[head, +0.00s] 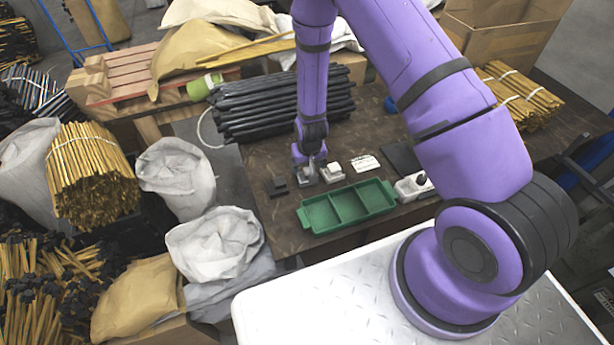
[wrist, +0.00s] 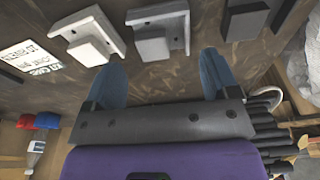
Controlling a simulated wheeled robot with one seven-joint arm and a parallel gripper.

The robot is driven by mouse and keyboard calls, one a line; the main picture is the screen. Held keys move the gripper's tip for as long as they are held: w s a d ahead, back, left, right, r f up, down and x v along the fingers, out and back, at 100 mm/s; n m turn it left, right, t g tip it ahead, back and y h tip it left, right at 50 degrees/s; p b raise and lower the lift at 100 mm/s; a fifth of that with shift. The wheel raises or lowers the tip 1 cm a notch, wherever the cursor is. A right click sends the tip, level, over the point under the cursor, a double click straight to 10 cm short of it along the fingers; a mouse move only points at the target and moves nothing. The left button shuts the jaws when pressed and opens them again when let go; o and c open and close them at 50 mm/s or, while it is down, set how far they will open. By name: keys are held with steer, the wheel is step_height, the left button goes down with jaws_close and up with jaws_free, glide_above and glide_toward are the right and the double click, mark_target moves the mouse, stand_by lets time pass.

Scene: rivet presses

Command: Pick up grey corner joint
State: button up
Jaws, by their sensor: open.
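The grey corner joint (head: 307,176) is on the brown table, between a black corner joint (head: 277,187) and a white corner joint (head: 332,172). In the wrist view the grey joint (wrist: 160,28) is at the top middle, with the white one (wrist: 92,36) to its left and the black one (wrist: 247,17) to its right. My gripper (head: 312,161) is right by the grey joint and hides part of it in the head view. In the wrist view my gripper (wrist: 160,66) has its blue fingers spread, nothing between them, and the grey joint lies ahead of the gap.
A white label card (head: 365,163) and a black flat plate (head: 401,157) lie to the right, near a white bin (head: 412,187). Black rods (head: 282,104) are stacked behind.

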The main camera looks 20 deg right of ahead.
mark_target(306, 175)
steer(key=shift+w+a+f, duration=0.1)
steer(key=shift+w+f, duration=0.05)
steer(key=shift+f, duration=1.1)
steer(key=shift+w+f, duration=0.15)
steer(key=shift+f, duration=1.1)
steer(key=c, duration=0.7)
